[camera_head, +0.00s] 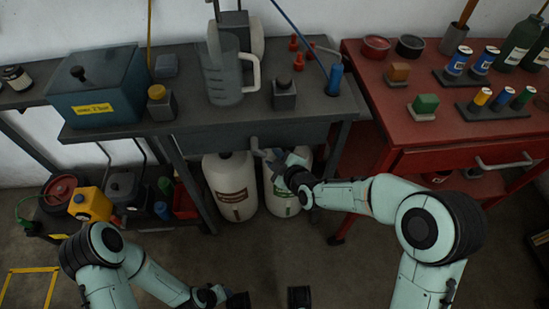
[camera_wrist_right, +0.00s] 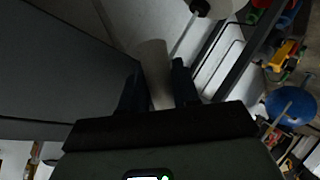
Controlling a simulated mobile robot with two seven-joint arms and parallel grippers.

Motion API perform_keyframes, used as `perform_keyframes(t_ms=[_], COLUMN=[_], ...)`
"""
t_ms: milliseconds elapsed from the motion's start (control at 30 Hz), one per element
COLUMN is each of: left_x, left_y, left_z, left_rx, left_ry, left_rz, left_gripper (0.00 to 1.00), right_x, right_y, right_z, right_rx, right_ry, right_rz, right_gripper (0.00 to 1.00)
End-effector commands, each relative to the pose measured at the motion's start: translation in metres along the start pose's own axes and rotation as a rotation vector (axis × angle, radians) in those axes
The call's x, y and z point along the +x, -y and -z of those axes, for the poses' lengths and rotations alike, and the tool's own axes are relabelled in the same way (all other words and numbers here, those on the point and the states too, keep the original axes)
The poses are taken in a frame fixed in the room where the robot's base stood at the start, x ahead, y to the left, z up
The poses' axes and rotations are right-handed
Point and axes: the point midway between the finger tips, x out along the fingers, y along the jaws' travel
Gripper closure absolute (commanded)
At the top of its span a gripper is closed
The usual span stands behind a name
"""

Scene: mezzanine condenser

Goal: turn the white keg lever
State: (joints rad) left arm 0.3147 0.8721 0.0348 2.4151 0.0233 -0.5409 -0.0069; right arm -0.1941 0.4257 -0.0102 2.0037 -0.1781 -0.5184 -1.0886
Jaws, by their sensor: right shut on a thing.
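Two white kegs stand on the floor under the dark workbench: the left keg (camera_head: 231,190) has a brown label, and the right keg (camera_head: 281,198) has a green one and is partly covered by my right arm. A pale lever (camera_head: 256,148) sticks out at the bench's front edge above them. My right gripper (camera_head: 270,157) is at this lever. In the right wrist view the pale bar of the lever (camera_wrist_right: 155,70) sits between the two dark fingers, which are shut on it.
The dark workbench (camera_head: 205,143) carries a blue box (camera_head: 97,88), a clear jug (camera_head: 226,85) and a blue cylinder (camera_head: 334,80). A red cabinet (camera_head: 440,138) stands close on the right. A yellow can (camera_head: 90,204) is at the lower left. Floor in front is mostly clear.

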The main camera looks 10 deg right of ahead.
Motion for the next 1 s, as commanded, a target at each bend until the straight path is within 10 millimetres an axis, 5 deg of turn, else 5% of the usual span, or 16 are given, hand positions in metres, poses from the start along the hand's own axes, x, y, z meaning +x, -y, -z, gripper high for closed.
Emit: perform_keyframes(t_ms=[300,333,400,767,1000], left_x=[0.0,0.0,0.0,-0.001,-0.01], left_y=[0.0,0.0,0.0,0.0,-0.004], left_z=[0.0,0.0,0.0,-0.001,-0.012], left_rx=[0.0,0.0,0.0,0.0,0.003], left_ry=[0.001,0.001,0.001,0.003,0.035], left_rz=[0.0,0.0,0.0,0.0,-0.002], left_gripper=[0.57,0.57,0.57,0.57,0.57], right_x=[0.0,0.0,0.0,-0.006,-0.05], right_y=[0.0,0.0,0.0,-0.001,-0.002], right_z=[-0.002,-0.002,-0.002,0.0,0.0], right_rx=[0.001,0.001,0.001,0.0,0.0], right_ry=[0.004,0.004,0.004,0.001,0.003], right_rz=[0.001,0.001,0.001,-0.001,-0.002], right_gripper=[1.0,0.63,0.51,0.51,0.51])
